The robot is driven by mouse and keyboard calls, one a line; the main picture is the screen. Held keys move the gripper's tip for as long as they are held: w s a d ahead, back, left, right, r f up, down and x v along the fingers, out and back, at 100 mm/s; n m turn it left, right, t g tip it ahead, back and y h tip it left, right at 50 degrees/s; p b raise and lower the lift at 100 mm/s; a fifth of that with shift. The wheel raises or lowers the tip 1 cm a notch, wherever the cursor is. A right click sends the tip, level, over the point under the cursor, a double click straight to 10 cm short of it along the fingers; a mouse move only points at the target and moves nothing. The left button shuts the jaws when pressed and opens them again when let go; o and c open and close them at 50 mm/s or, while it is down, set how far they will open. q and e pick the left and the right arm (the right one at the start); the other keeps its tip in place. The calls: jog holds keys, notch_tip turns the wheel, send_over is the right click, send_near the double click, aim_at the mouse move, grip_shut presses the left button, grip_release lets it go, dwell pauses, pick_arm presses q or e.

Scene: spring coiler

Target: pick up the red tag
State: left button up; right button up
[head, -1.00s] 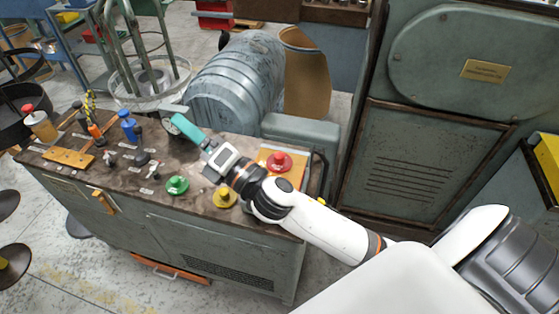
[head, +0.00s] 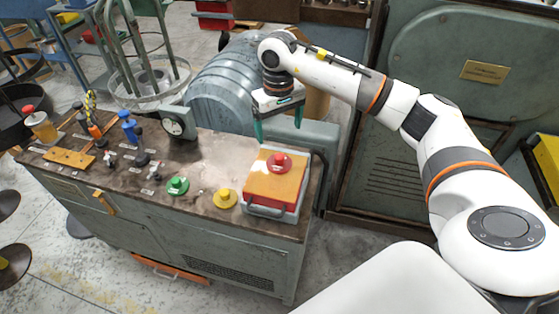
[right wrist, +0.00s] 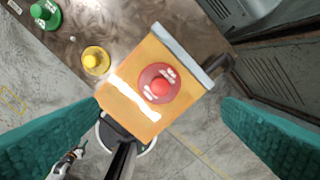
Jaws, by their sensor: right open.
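The red tag (head: 279,162) is a round red piece with a raised knob. It sits on the orange top of a box (head: 262,209) at the right end of the bench. In the right wrist view the red tag (right wrist: 159,84) lies between the teal fingers, lower than them and clear of both. My right gripper (head: 280,132) is open and empty, pointing down above the box, with its fingers apart. My left gripper is in neither current view.
A yellow knobbed piece (head: 225,198) and a green one (head: 177,186) stand left of the box. A gauge (head: 175,125) and several levers are further left. A ribbed grey drum (head: 215,85) and a tall green cabinet (head: 425,175) stand behind.

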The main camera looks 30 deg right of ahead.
jog(key=p, duration=0.1)
send_over(279, 155)
notch_tip(279, 155, down, 5)
jog(key=shift+s+a+f, duration=0.1)
jog(key=shift+f+p, duration=0.55)
jog(key=shift+p, duration=0.15)
notch_tip(279, 155, down, 4)
jog(key=shift+r+p, duration=0.15)
jog(key=shift+p, duration=0.6)
jog(key=shift+f, duration=0.35)
jog(key=shift+c, duration=0.6)
jog(key=c, duration=1)
jog(key=shift+o, duration=0.2)
jog(key=shift+r, duration=0.1)
